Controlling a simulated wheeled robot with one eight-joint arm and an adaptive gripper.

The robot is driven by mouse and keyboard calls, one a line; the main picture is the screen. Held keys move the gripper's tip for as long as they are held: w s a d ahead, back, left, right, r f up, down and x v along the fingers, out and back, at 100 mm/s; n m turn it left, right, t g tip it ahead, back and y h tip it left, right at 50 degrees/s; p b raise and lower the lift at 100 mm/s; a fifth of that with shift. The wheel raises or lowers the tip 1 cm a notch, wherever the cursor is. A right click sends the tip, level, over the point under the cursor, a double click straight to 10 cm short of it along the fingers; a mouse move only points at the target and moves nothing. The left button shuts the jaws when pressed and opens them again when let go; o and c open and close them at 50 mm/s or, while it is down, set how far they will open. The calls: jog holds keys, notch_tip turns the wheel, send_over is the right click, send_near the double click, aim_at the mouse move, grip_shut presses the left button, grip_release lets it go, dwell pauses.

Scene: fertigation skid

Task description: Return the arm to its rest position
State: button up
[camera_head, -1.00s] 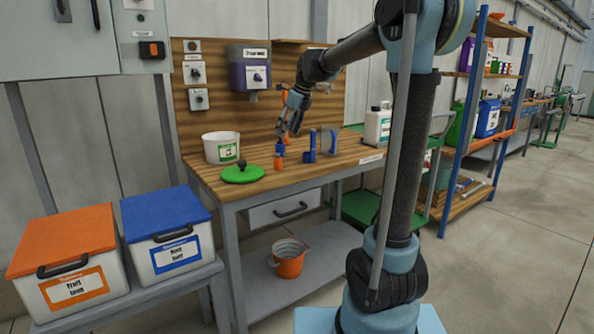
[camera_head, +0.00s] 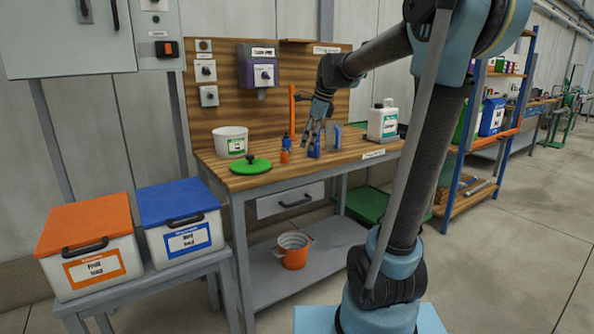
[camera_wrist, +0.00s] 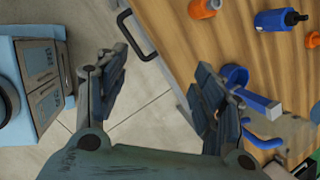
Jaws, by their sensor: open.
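My arm reaches over the wooden workbench (camera_head: 270,180). Bare floor and the bench edge show through the gap. The blue holder (camera_wrist: 236,76) lies beyond the right finger, which partly hides it; I cannot tell whether they touch.
A white bucket (camera_head: 230,142) and green lid (camera_head: 251,165) stand left on the bench; a white jug (camera_head: 382,123) stands right. A drawer handle (camera_wrist: 136,38) juts from the front. Orange-lidded (camera_head: 86,222) and blue-lidded (camera_head: 178,202) bins stand left. Open floor (camera_head: 500,280) lies right.

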jog(key=s+d+f+n+h, duration=0.1)
jog(key=s+d+f+n, duration=0.4)
jog(key=s, duration=0.5)
jog(key=s+d+f+n+h, duration=0.1)
jog(key=s+d+f+n, duration=0.3)
jog(key=s+f+n, duration=0.4)
jog(key=s+d+f+n+h, duration=0.1)
jog(key=s+d+f+n, duration=0.4)
jog(key=s, duration=0.8)
notch_tip(320, 180, down, 5)
jog(key=shift+d+r+n, duration=0.15)
jog(key=shift+d+n, duration=0.2)
jog(key=shift+n, duration=0.65)
jog(key=shift+w, duration=0.15)
jog(key=shift+w+f, duration=0.2)
jog(key=shift+w, duration=0.15)
